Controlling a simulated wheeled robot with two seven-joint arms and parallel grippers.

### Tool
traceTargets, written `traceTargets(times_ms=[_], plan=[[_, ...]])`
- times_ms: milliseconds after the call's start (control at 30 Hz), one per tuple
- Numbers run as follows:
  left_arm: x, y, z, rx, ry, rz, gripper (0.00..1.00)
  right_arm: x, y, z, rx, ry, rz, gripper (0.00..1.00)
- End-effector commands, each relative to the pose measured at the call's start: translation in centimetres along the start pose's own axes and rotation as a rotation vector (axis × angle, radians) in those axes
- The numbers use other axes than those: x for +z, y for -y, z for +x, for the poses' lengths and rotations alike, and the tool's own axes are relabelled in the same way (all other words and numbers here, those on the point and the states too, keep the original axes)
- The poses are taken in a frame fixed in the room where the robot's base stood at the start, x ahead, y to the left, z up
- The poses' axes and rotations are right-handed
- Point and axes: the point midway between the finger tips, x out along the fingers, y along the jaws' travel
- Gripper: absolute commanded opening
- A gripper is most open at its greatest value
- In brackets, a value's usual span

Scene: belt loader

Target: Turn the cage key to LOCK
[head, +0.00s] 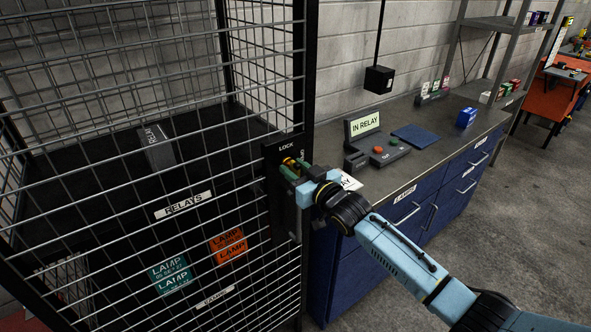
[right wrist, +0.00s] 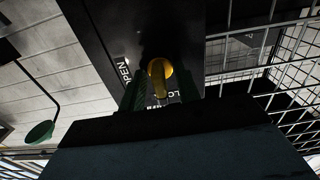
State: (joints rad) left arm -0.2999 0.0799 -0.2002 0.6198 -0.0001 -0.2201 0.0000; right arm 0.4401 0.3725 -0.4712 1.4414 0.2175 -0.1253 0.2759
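The cage key (head: 290,161) is yellow and sits in a black lock plate (head: 276,196) on the cage's corner post. In the head view, LOCK shows above the key and another label, partly hidden, to its right. In the right wrist view the yellow key (right wrist: 158,78) stands between my green fingertips, with OPEN at left and a partly covered LOCK below. I cannot tell which label the key points to. My right gripper (head: 296,170) is at the plate, its fingers open around the key with a gap visible on each side. My left gripper is out of view.
The wire cage (head: 150,75) fills the left, with relay and lamp boxes inside. Right of the post, a workbench (head: 440,125) carries an IN RELAY sign (head: 364,125), a button box (head: 380,151) and a blue pad (head: 415,136).

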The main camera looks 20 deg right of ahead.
Motion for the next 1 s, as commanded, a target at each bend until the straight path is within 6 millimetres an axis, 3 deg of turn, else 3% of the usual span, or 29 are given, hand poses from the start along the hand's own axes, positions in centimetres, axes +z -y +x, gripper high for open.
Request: traceTargets(times_ms=[267,800,1000], plan=[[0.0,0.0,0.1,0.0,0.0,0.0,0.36,0.1,0.0,-1.1,0.0,0.001,0.002,0.33],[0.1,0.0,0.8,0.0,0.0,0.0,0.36,0.2,0.0,-11.0,-0.001,0.002,0.0,0.33],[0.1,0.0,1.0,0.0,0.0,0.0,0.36,0.1,0.0,-12.9,0.0,0.001,0.0,0.33]])
